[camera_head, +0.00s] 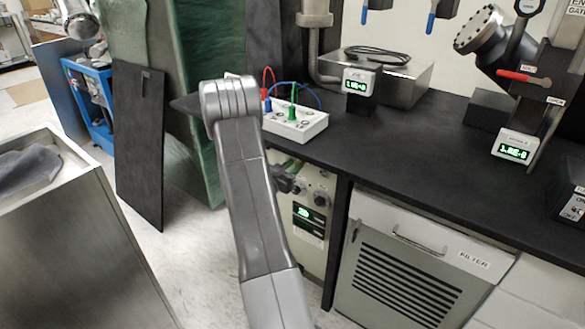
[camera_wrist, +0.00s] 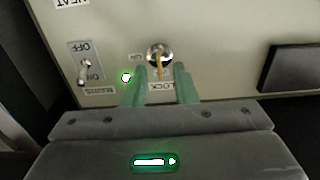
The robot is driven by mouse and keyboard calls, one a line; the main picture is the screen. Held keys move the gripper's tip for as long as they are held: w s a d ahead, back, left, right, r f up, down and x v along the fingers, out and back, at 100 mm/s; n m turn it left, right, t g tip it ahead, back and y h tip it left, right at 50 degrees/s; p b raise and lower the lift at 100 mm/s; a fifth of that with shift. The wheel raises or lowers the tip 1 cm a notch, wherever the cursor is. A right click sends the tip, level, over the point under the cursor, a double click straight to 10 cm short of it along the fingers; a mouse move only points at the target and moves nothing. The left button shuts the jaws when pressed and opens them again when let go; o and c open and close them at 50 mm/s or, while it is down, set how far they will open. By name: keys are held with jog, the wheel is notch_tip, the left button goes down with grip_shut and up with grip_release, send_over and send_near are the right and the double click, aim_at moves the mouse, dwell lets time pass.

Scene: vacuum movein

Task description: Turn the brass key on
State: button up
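In the wrist view the brass key (camera_wrist: 158,66) stands in a round silver lock on a pale panel. Its bow looks upright in the picture, pointing down toward a label reading LOCK (camera_wrist: 161,87). A small ON label (camera_wrist: 137,57) is left of the lock. My gripper (camera_wrist: 160,69) is open, its two green fingers on either side of the key with a gap each side. I cannot tell the depth between fingertips and panel. In the head view my arm covers the lock area, and the key cannot be made out.
Left of the lock are a toggle switch (camera_wrist: 84,70) marked OFF and ON and a lit green lamp (camera_wrist: 126,77). A dark block (camera_wrist: 293,67) is on the right. The black bench top (camera_head: 400,150) overhangs the panel (camera_head: 312,238); a white box with cables (camera_head: 296,124) stands on it.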

jog(key=shift+w, duration=0.1)
grip_shut()
jog(key=shift+f+b, duration=0.1)
jog(key=shift+b, duration=0.3)
jog(key=m+b, duration=1.2)
jog(key=b, duration=0.1)
jog(key=m+b, duration=0.5)
jog(key=b, duration=0.1)
jog(key=shift+s+d+f+m, duration=0.25)
jog(key=shift+d+f+m, duration=0.05)
jog(key=shift+m, duration=0.1)
jog(key=shift+b, duration=0.3)
